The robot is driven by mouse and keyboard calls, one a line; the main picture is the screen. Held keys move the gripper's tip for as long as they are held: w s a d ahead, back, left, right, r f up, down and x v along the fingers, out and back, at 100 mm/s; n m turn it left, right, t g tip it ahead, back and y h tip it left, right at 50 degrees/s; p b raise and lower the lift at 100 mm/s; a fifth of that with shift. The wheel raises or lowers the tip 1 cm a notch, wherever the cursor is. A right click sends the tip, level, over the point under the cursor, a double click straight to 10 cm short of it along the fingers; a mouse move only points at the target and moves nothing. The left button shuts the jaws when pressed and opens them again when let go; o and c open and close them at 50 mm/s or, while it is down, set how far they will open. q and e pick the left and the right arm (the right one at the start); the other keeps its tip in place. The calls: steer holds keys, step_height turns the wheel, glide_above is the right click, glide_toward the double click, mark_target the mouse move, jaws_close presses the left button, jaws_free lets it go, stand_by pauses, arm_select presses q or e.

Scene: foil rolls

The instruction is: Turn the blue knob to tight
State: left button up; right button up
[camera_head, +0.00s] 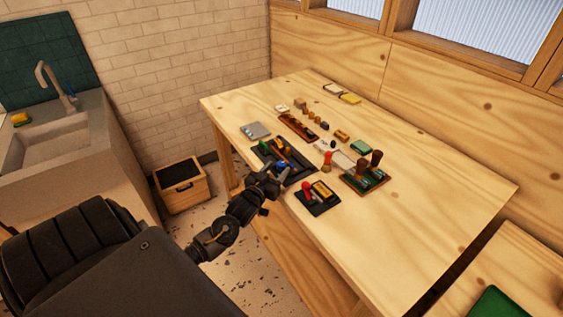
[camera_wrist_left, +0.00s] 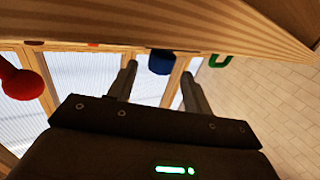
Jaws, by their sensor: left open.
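The blue knob (camera_head: 281,165) sits on a dark tray (camera_head: 298,174) near the table's front left edge. In the left wrist view the blue knob (camera_wrist_left: 160,62) shows just past the fingertips, between them in the picture. My left gripper (camera_head: 275,179) is low at the table's front edge, right beside the knob. Its two fingers (camera_wrist_left: 159,75) are spread, with nothing seen held. Whether a finger touches the knob cannot be told. The knob's markings are too small to read. My right gripper is not in view.
A red knob (camera_head: 306,187) stands on a smaller dark tray to the right; it also shows in the left wrist view (camera_wrist_left: 20,82). A green handle (camera_head: 264,147) is on the knob's tray. Brown-handled tools (camera_head: 376,158) stand farther right. The table's right front (camera_head: 420,220) is clear.

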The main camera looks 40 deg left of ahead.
mark_target(279, 166)
arm_select(q)
steer(key=shift+w+a, duration=0.2)
steer(key=shift+w, duration=0.75)
steer(key=shift+w+a, duration=0.15)
steer(key=shift+w, duration=0.75)
steer(key=shift+c, duration=0.4)
steer(key=c, duration=0.9)
steer(key=shift+o, duration=0.2)
